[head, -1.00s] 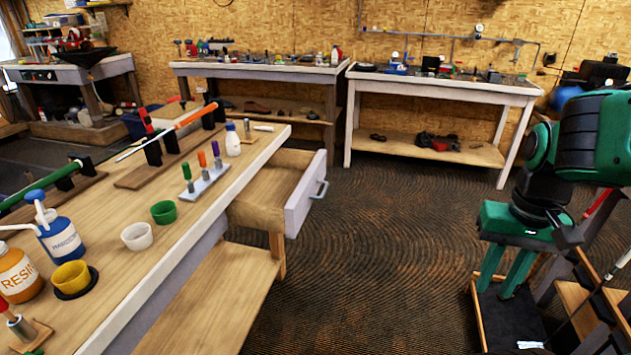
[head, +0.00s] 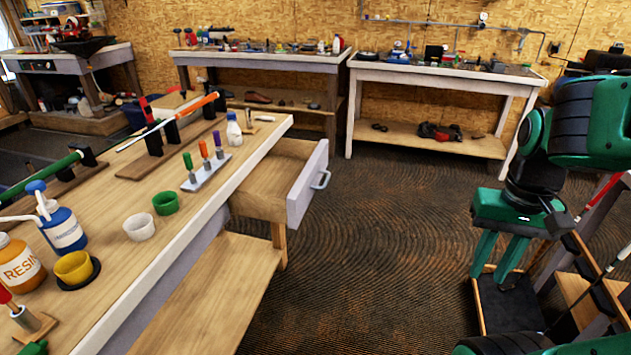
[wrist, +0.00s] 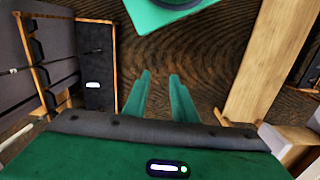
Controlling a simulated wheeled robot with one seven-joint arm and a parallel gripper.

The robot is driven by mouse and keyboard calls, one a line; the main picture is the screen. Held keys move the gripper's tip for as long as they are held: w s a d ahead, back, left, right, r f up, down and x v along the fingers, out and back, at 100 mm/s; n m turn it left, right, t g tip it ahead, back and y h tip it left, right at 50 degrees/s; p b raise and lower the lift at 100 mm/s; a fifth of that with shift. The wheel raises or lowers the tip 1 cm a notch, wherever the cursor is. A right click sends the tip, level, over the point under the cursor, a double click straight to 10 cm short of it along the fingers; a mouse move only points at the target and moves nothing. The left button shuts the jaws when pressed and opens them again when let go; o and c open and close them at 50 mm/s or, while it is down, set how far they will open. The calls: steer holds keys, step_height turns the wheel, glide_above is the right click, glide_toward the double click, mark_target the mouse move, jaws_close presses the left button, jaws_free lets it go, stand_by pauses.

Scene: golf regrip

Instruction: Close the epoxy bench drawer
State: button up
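The epoxy bench drawer (head: 306,187) is pulled out from the right side of the wooden bench. Its pale front carries a metal handle (head: 321,181). My gripper (head: 497,281) hangs pointing down at the right of the head view, well to the right of the drawer, with floor between them. The wrist view shows its two green fingers (wrist: 160,92) apart, with nothing between them.
The bench top (head: 118,248) holds cups, a resin bottle (head: 20,268), a blue bottle (head: 62,230) and clamped clubs. A wooden rack (head: 575,275) stands near my gripper at right. Carpeted floor (head: 390,240) is clear between drawer and gripper.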

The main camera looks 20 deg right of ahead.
steer(key=shift+s+r, duration=0.15)
steer(key=shift+s, duration=0.15)
steer(key=c, duration=0.5)
steer(key=shift+w, duration=0.3)
jaws_close()
steer(key=n+t+y, duration=0.2)
steer(key=t, duration=0.5)
glide_toward(300, 215)
steer(key=s+d+r, duration=0.5)
steer(key=s, duration=0.1)
steer(key=shift+w+a+f, duration=1)
steer(key=shift+w+f, duration=0.3)
steer(key=shift+f, duration=0.05)
steer(key=shift+w+a+f, duration=0.95)
steer(key=shift+w+f, duration=0.35)
steer(key=shift+f, duration=0.1)
steer(key=shift+w+a+f, duration=1)
steer(key=shift+w+f, duration=0.35)
steer(key=shift+d, duration=0.1)
